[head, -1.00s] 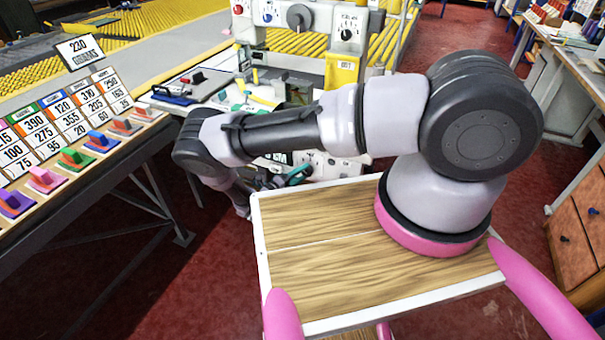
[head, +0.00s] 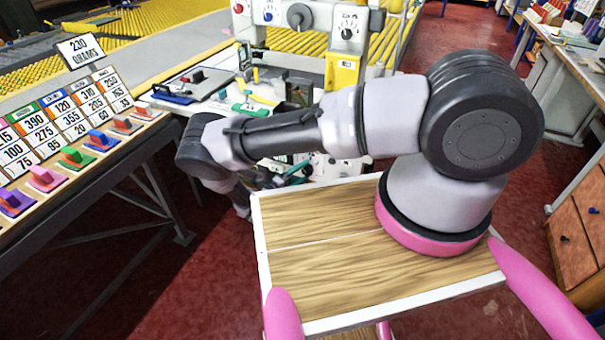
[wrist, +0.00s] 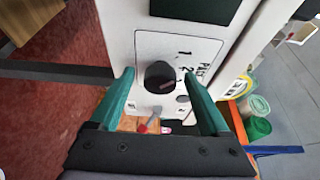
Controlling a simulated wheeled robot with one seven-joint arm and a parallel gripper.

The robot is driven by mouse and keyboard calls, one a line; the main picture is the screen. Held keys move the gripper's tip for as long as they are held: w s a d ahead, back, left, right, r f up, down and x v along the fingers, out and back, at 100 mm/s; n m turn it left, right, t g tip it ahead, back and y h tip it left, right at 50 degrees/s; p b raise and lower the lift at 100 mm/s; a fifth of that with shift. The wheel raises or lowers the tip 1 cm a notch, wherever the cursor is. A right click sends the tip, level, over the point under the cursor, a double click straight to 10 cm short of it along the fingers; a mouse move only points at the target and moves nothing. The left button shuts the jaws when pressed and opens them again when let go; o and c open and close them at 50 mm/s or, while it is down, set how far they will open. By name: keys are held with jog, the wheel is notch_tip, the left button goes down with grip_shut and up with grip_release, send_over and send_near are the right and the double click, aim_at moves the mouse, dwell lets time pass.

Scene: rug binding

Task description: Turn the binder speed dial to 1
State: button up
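In the wrist view a round black dial knob (wrist: 160,76) sits on a white panel (wrist: 205,48) of the machine. The numbers 1 and 2 are printed beside it, with more lettering to the right that is partly unreadable. Which mark the knob points at is unclear. My gripper (wrist: 158,80) has two green fingers, apart, one on each side of the knob, with visible gaps. I cannot tell how far the fingertips are from the panel. In the head view the gripper is mostly hidden behind my arm; a teal finger (head: 298,170) shows low by the machine.
Another dial (head: 347,33) and a black knob (head: 299,16) are on the machine's upper panel, above a yellow label (head: 341,72). A table with a number board (head: 75,120) and coloured handled blocks stands at left. Containers (wrist: 256,115) lie right of the panel in the wrist view.

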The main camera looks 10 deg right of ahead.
jog(key=v, duration=1)
jog(key=shift+s+a, duration=0.2)
jog(key=shift+a, duration=0.15)
